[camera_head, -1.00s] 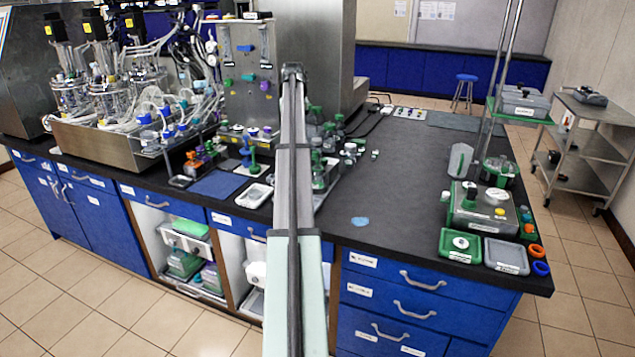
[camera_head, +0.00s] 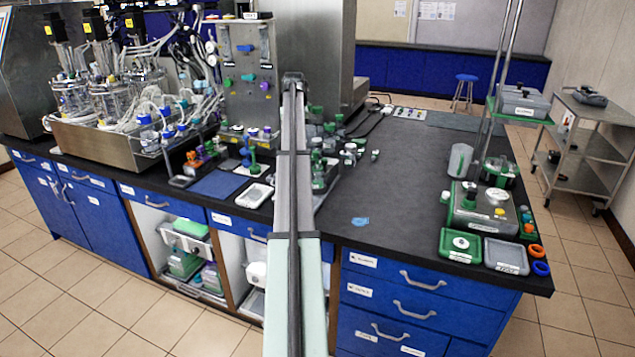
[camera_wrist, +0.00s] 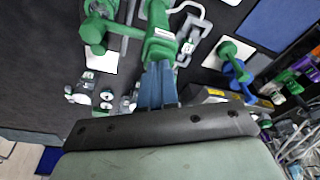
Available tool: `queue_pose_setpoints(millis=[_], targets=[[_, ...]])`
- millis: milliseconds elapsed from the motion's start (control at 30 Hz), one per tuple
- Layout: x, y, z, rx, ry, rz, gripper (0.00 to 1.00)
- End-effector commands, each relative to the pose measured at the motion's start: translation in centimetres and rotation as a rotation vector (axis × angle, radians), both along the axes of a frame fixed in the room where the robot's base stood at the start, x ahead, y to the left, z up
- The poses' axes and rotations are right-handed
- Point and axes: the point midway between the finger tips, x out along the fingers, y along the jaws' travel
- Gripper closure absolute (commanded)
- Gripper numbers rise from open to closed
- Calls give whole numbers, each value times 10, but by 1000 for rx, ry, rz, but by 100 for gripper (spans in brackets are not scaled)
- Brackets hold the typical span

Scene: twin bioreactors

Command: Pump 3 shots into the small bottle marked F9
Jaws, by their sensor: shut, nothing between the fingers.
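In the wrist view my gripper (camera_wrist: 158,68) is shut, with its blue-grey fingers together. The fingertips overlap a green pump head with a white label (camera_wrist: 160,38); I cannot tell whether they touch it. Another green pump top (camera_wrist: 96,32) stands to its left over a white patch. Several small bottles with pale caps (camera_wrist: 88,94) stand on the dark bench at the lower left. No F9 mark is readable, so I cannot tell which bottle it is. In the head view my arm hides the gripper; small bottles (camera_head: 353,150) show to its right.
A green and blue dispenser (camera_wrist: 234,68) stands to the right in the wrist view. In the head view a metal panel (camera_head: 248,70) rises at the left of my arm. Green-based equipment (camera_head: 482,210) stands at the right. The bench middle (camera_head: 405,190) is mostly clear.

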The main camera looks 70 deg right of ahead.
Motion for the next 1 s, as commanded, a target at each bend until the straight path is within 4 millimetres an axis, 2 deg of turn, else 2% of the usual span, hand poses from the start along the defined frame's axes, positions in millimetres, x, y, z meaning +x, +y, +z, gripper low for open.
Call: queue_pose_setpoints(millis=[333, 800, 1000], targets=[[0, 0, 2, 1, 1, 0, 100], [0, 0, 29, 0, 0, 0, 100], [0, 0, 33, 1, 1, 0, 100]])
